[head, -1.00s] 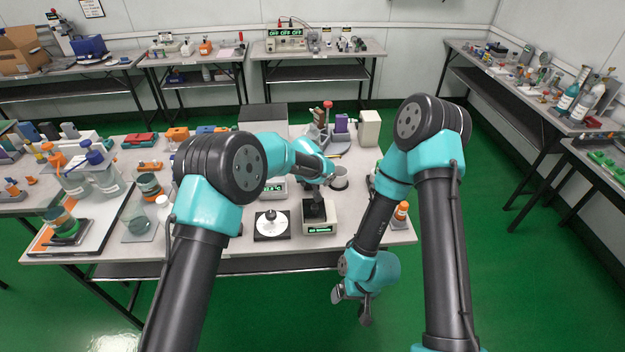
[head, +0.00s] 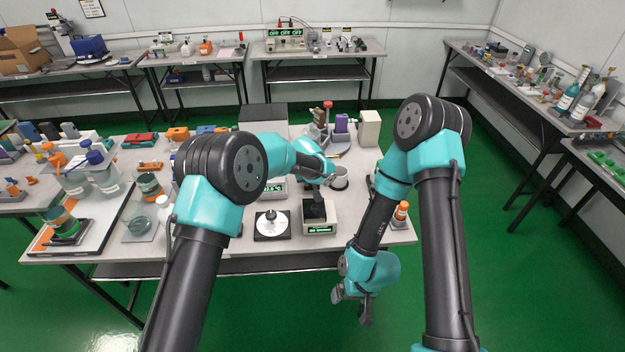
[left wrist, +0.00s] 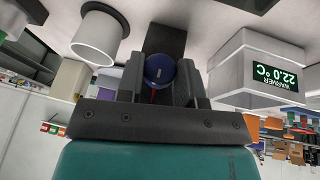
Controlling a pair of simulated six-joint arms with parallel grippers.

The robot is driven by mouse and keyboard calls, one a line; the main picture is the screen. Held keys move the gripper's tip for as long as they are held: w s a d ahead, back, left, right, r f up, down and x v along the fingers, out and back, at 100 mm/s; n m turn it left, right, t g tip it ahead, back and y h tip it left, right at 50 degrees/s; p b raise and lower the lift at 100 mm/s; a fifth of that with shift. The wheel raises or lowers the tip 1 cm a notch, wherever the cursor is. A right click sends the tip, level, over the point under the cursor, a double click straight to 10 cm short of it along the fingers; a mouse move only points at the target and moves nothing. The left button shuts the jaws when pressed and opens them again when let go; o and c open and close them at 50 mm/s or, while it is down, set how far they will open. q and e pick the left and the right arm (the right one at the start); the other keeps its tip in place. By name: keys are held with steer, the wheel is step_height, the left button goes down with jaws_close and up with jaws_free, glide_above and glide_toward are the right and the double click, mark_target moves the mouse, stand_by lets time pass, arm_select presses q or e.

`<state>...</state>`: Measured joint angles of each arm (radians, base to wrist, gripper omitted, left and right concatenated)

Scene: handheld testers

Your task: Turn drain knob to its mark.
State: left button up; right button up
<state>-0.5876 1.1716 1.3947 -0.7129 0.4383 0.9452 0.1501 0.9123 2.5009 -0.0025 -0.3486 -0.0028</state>
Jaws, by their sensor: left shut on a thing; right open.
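A blue round knob (left wrist: 160,70) with a short white line on its face sits between the two fingers of my left gripper (left wrist: 158,84), which is shut on it. A thin red line shows just below the knob in that view. A dark block (left wrist: 166,38) is behind the knob. In the head view my left gripper (head: 316,186) is low over the bench, beside a dark panel (head: 314,211) on a white device with a green display; the knob is hidden there. My right gripper (head: 355,300) hangs open and empty in front of the bench.
A white cup (head: 339,177) on a dark pad stands right of my left gripper. A warmer (left wrist: 258,75) reading 22.0 °C stands on its other side. A silver round piece on a dark plate (head: 272,225) is near the front edge. Bottles and trays fill the bench's left.

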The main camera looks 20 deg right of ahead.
arm_select(q)
steer(key=shift+d, duration=0.1)
steer(key=y, duration=0.3)
steer(key=shift+s+d+m+t+y, duration=0.1)
steer(key=shift+d+m+t+y, duration=0.2)
steer(key=shift+m+t, duration=0.1)
steer(key=y, duration=0.2)
steer(key=m+t+y, duration=0.1)
steer(key=y, duration=0.2)
steer(key=shift+d+f, duration=0.15)
steer(key=shift+f, duration=0.05)
steer(key=y, duration=0.2)
steer(key=m+t+y, duration=0.1)
steer(key=y, duration=0.1)
steer(key=shift+d+f, duration=0.15)
steer(key=shift+f, duration=0.05)
steer(key=shift+f+m+t+y, duration=0.15)
steer(key=shift+m+t+y, duration=0.7)
steer(key=shift+y, duration=0.95)
steer(key=o, duration=0.9)
steer(key=shift+n, duration=0.25)
